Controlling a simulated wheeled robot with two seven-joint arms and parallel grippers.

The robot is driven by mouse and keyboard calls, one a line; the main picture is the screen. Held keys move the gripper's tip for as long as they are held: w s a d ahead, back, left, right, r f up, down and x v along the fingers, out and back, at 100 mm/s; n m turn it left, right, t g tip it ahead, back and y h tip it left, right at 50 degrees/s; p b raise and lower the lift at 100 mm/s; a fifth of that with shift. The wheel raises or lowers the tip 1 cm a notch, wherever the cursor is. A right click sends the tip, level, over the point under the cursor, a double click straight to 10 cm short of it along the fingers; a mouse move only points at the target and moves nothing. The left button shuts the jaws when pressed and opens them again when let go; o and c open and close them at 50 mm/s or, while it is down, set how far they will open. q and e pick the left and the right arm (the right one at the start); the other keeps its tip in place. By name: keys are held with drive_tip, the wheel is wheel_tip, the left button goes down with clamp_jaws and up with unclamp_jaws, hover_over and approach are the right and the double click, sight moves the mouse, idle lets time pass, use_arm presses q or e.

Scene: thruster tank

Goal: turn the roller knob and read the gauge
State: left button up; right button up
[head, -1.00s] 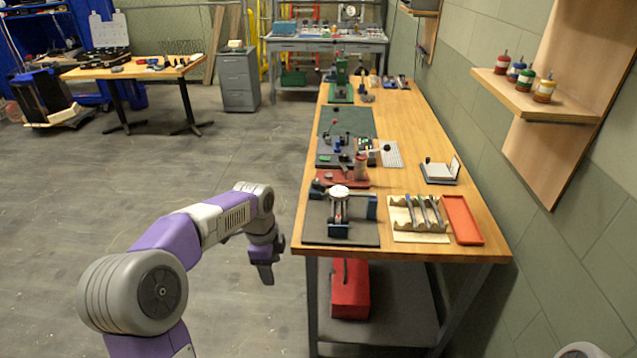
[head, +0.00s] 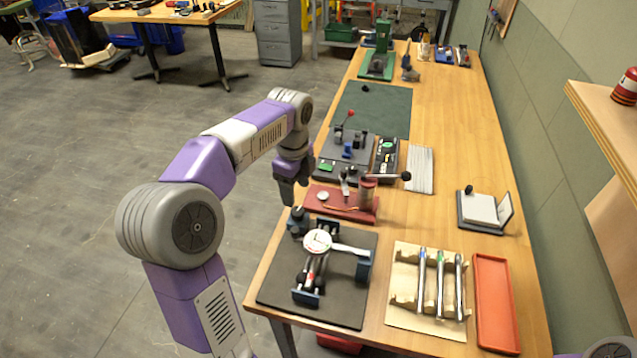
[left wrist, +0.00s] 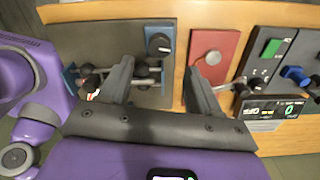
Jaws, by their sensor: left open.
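A roller fixture with a round white gauge (head: 317,242) stands on a dark mat (head: 345,310) at the near left of the workbench. The gauge's reading is too small to make out. A dark roller knob (head: 298,217) sits at the mat's back left corner; it also shows in the left wrist view (left wrist: 158,44) with a pale mark on top. My left gripper (head: 288,197) is over the bench's left edge, fingers down, apart from the knob. In the left wrist view its open, empty fingers (left wrist: 160,75) straddle the knob's column of the picture. My right gripper is out of view.
Behind the mat lie a red base (head: 330,208) with a silver disc and a dark panel (head: 345,160) with levers. A lever with a black ball (head: 406,176) sticks up. A rack of rods (head: 432,325) and a red tray (head: 496,300) are to the right.

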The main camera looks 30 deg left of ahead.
sight(297, 211)
use_arm(q)
drive_tip(key=shift+w+f, duration=0.2)
drive_tip(key=shift+f, duration=0.1)
drive_tip(key=f+b, duration=0.1)
drive_tip(key=f, duration=0.1)
drive_tip(key=f+b, duration=0.1)
drive_tip(key=f, duration=0.1)
drive_tip(key=f+b, duration=0.1)
drive_tip(key=f, duration=0.1)
drive_tip(key=shift+s, duration=0.35)
drive_tip(key=shift+f, duration=0.4)
drive_tip(key=shift+w, duration=0.1)
drive_tip(key=c, duration=1)
drive_tip(key=shift+c, duration=0.2)
